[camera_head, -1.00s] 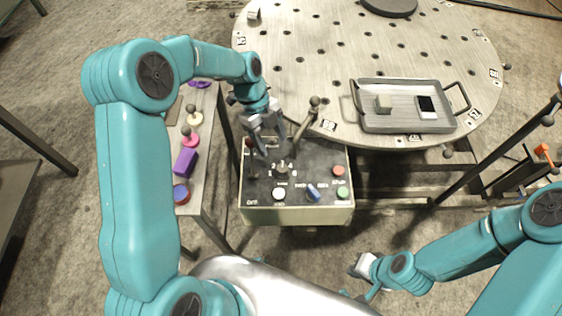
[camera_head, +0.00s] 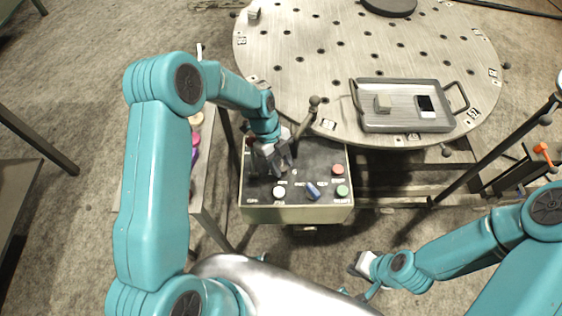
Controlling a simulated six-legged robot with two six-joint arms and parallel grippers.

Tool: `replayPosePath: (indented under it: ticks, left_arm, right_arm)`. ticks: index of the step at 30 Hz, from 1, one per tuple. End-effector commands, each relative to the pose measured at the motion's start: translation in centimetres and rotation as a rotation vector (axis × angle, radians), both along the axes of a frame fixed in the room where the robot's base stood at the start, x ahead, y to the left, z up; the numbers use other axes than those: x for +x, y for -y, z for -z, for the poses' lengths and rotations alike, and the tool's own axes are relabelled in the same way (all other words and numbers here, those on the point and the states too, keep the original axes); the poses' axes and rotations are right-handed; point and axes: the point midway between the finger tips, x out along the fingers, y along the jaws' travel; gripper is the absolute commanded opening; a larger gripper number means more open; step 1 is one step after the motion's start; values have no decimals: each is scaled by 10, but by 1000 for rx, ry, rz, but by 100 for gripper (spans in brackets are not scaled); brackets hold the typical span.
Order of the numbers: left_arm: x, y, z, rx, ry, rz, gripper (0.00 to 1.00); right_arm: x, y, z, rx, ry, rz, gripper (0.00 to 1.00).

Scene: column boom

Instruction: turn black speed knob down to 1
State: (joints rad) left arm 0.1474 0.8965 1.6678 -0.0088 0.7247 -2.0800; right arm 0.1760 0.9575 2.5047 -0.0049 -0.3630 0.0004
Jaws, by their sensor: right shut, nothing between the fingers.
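The control box (camera_head: 298,214) with a dark top panel stands in the middle, below the round table. My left gripper (camera_head: 283,166) is low over the panel's left-middle part, where the numbered dial is. Its fingers cover the black speed knob and most of the numbers, so the knob's setting is hidden. I cannot tell whether the fingers touch or hold the knob. My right gripper (camera_head: 360,276) is shut and empty, low in front of the box to the right.
The panel also has a white button (camera_head: 279,192), a blue knob (camera_head: 313,190), a red button (camera_head: 338,170) and a green button (camera_head: 342,191). A lever (camera_head: 312,106) rises behind. A grey tray (camera_head: 368,123) lies on the round table (camera_head: 330,60). A side bench (camera_head: 207,190) stands left.

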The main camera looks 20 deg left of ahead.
Motion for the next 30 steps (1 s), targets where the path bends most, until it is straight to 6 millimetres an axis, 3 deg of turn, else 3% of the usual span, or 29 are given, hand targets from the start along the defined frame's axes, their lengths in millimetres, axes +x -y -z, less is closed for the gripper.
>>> replayPosePath:
  ticks: [14, 30]
  left_arm:
    - [0, -1, 3, 1, 1, -95, 9]
    - [-3, -1, 4, 0, 3, -571, 9]
  right_arm:
    - [0, 0, 15, 0, 0, 0, 0]
    - [0, 0, 73, 0, 0, 0, 0]
